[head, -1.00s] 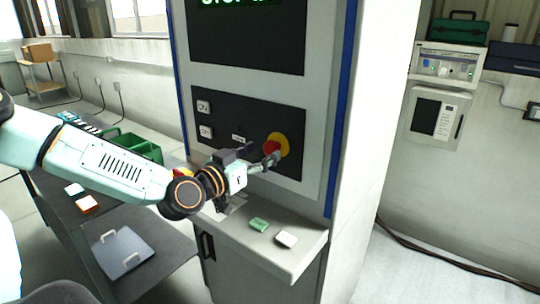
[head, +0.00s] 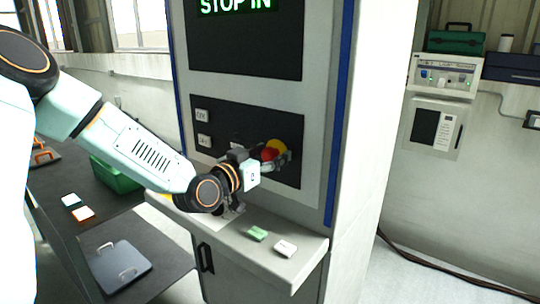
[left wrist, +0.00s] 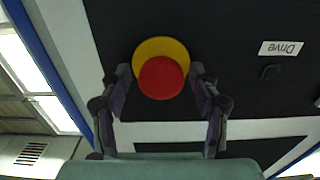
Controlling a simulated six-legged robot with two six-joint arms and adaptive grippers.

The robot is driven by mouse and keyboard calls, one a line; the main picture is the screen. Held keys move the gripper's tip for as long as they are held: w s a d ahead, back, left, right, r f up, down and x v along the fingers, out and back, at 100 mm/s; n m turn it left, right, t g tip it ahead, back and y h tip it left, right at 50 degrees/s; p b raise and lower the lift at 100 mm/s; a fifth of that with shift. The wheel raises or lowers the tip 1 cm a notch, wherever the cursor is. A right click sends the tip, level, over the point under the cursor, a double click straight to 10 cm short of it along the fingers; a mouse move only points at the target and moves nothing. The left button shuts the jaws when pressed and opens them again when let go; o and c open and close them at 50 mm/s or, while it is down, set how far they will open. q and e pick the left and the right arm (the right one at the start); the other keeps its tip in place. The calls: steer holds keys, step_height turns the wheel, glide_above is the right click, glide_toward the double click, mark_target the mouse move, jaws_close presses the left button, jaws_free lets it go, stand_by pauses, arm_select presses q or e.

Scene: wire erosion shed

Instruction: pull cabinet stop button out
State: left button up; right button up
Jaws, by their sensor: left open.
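The cabinet stop button (head: 269,154) is a red mushroom head on a yellow round base, on the cabinet's black lower panel (head: 230,112). The cabinet screen (head: 236,6) above reads "STOP IN" in green. My left gripper (head: 273,157) is at the button. In the left wrist view the red button (left wrist: 161,78) lies between the two fingertips of my open left gripper (left wrist: 160,75), with one finger on each side of the yellow base. Small gaps seem to show beside the red head; contact cannot be told. My right gripper is not in view.
A ledge (head: 224,225) juts out below the panel, with a green block (head: 257,233) and a white block (head: 285,248) on it. A dark cart (head: 60,228) with a green bin (head: 115,176) stands at the left.

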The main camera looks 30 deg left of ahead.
arm_select(q)
steer(key=shift+a, duration=0.15)
steer(key=c, duration=0.4)
jaws_close()
